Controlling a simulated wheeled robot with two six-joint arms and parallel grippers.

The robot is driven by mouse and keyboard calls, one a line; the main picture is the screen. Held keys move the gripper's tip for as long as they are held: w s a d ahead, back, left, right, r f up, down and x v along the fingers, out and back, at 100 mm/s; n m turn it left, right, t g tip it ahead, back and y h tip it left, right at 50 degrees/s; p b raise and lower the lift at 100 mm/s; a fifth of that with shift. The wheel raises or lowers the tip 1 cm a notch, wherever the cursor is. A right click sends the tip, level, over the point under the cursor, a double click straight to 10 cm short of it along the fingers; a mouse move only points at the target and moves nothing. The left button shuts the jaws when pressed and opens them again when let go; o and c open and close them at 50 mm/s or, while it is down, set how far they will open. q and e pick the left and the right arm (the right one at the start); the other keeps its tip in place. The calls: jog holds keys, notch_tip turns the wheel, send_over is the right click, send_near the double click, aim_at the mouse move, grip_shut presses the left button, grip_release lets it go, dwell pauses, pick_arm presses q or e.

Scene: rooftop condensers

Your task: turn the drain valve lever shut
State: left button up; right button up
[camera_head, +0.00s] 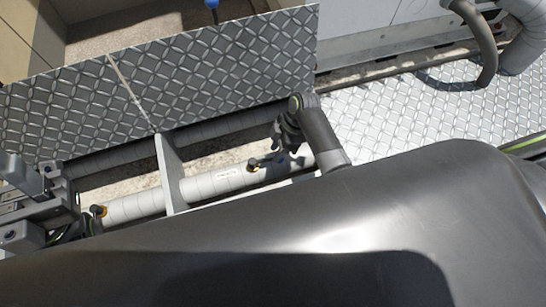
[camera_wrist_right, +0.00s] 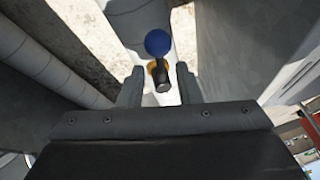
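Grey insulated pipes run under a raised tread plate in the head view. On the nearer pipe (camera_head: 212,183) sits a small black and yellow valve fitting (camera_head: 255,164), just left of my right gripper (camera_head: 284,143). In the right wrist view, my right gripper (camera_wrist_right: 159,88) is open. A black stub with a yellow collar (camera_wrist_right: 161,76) shows between its fingers, with a blue ball knob (camera_wrist_right: 157,42) just beyond. I cannot tell whether the fingers touch anything. My left gripper (camera_head: 50,185) is at the left edge, near another black and yellow fitting (camera_head: 98,210); its opening is unclear.
The tread plate (camera_head: 210,70) overhangs the pipes at the back. A grey upright bracket (camera_head: 170,170) crosses the pipes left of my right gripper. A thick curved hose (camera_head: 485,45) stands at the upper right. Bright tread flooring (camera_head: 400,115) lies clear to the right.

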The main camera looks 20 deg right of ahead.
aim_at(266, 161)
jog(key=shift+b+x, duration=0.55)
jog(key=shift+x, duration=1.3)
grip_shut()
